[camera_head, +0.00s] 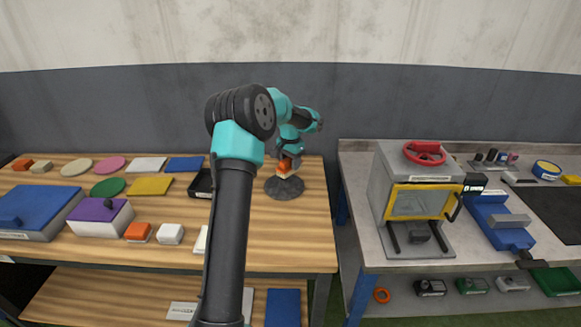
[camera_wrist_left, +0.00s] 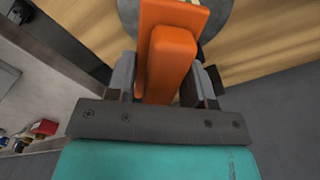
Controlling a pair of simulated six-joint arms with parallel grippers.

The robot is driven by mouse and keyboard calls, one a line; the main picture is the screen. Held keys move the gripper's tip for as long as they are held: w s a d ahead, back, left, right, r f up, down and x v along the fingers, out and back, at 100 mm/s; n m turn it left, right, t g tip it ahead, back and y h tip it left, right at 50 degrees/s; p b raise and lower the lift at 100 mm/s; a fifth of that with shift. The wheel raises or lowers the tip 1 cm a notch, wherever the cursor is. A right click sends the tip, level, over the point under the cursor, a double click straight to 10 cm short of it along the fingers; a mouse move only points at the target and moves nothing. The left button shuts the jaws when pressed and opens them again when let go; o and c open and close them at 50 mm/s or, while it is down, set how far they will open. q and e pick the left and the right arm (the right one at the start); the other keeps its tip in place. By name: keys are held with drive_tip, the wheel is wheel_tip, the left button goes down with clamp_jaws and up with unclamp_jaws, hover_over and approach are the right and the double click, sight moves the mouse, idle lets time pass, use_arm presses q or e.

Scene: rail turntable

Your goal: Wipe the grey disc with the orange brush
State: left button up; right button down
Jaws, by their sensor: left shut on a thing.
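The orange brush (camera_head: 284,166) is in my left gripper (camera_head: 287,158), over the grey disc (camera_head: 285,187). The gripper is shut on the brush's orange handle. In the left wrist view the brush (camera_wrist_left: 170,60) stands between the two fingers of my left gripper (camera_wrist_left: 165,85), with part of the grey disc (camera_wrist_left: 217,15) beyond it. The disc lies flat on the wooden table near its right end. The brush's pale lower part is at the disc; I cannot tell whether it touches the surface. My right gripper is in neither view.
The wooden table (camera_head: 290,232) carries coloured discs and plates, a blue box (camera_head: 45,208), a purple box (camera_head: 98,217) and a second orange block (camera_head: 138,231). A gap separates it from the grey bench (camera_head: 358,200), which holds a box with a red wheel (camera_head: 424,153).

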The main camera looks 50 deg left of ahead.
use_arm(q)
drive_tip(key=shift+r, duration=1.95)
